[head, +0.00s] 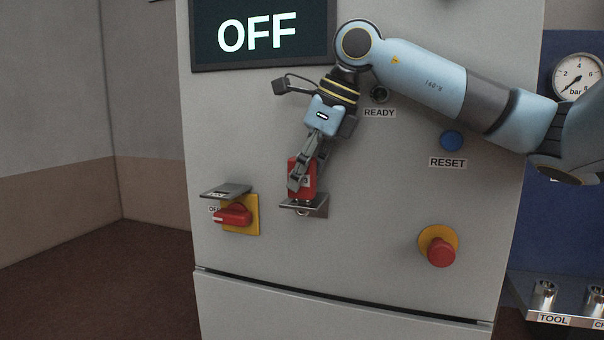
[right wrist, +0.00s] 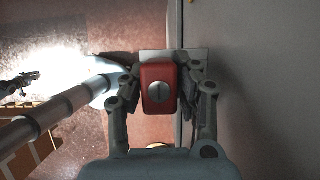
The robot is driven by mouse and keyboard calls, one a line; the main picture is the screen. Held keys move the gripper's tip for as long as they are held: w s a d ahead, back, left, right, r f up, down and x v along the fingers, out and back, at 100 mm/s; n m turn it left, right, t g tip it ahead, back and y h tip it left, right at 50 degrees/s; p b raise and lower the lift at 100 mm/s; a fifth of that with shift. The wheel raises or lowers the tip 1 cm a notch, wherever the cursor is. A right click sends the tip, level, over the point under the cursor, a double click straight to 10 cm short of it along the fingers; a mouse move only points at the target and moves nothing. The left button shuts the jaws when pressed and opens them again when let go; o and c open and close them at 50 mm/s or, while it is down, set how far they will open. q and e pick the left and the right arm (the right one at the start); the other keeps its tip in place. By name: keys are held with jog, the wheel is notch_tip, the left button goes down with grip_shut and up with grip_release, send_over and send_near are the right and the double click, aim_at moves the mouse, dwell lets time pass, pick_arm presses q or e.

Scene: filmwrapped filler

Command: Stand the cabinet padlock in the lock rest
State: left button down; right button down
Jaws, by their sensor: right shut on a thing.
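The red cabinet padlock (head: 302,176) is between the fingers of my right gripper (head: 301,180), which is shut on it. In the head view the padlock is upright, directly above a small grey shelf, the lock rest (head: 304,207), on the cabinet front. I cannot tell whether the padlock touches the rest. In the right wrist view the padlock (right wrist: 159,88) shows its red body between both fingers, with the grey plate of the rest (right wrist: 196,56) behind it. My left gripper is not in the head view.
A red rotary switch (head: 233,214) on a yellow plate sits left of the rest, under a grey hood (head: 226,190). A red stop button (head: 441,251) and a blue reset button (head: 452,140) are to the right. The screen (head: 262,33) reads OFF.

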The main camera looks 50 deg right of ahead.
jog(key=shift+s+f+b, duration=0.1)
jog(key=shift+f+b, duration=0.35)
dwell(1.0)
jog(key=c, duration=0.9)
grip_release()
jog(key=shift+r, duration=0.1)
notch_tip(320, 180, up, 10)
jog(key=shift+f, duration=0.1)
